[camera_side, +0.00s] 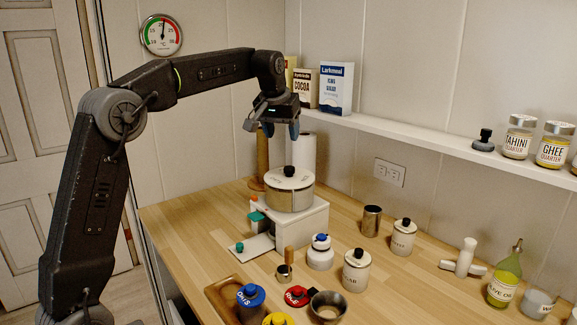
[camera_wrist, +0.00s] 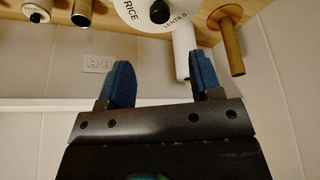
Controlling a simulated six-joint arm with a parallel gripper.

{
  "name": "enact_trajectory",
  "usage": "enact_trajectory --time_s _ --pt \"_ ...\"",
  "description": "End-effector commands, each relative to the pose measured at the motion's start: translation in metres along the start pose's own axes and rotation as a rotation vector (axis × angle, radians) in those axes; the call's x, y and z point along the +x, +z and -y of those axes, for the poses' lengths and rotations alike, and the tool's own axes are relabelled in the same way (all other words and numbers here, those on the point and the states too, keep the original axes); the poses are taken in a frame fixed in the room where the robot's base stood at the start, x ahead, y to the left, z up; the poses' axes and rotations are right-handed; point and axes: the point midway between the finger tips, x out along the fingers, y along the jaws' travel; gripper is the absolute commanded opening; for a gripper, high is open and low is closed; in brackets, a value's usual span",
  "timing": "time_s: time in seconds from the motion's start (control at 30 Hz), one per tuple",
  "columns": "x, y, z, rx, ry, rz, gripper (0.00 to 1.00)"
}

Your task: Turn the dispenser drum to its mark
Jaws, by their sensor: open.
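The dispenser drum (camera_side: 283,197) is a round metal-sided drum with a white top and a black knob (camera_side: 290,171). It sits on a white box-shaped base (camera_side: 300,228) on the wooden counter. In the wrist view the drum top (camera_wrist: 136,14) shows at the upper edge, partly cut off, with the words RICE and LENTILS around the knob. My gripper (camera_side: 281,131) is above the drum, apart from it, with blue fingers pointing down. In the wrist view its fingers (camera_wrist: 163,78) are spread with nothing between them. I cannot make out the mark.
A paper roll (camera_side: 303,158) and a wooden post (camera_side: 262,160) stand behind the drum. Canisters, a metal cup (camera_side: 371,220), a small bowl (camera_side: 328,306) and coloured lids crowd the counter in front and right. A shelf (camera_side: 420,133) with boxes and jars runs along the wall.

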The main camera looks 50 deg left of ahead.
Motion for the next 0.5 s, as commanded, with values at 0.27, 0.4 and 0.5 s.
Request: enact_trajectory --time_s 0.27,0.4,0.5 --pt "0.059 0.001 0.0 0.001 0.0 0.005 0.59" --pt "0.085 0.001 0.0 0.001 0.0 0.004 0.59" --pt "0.099 0.001 0.0 0.001 0.0 0.002 0.59"
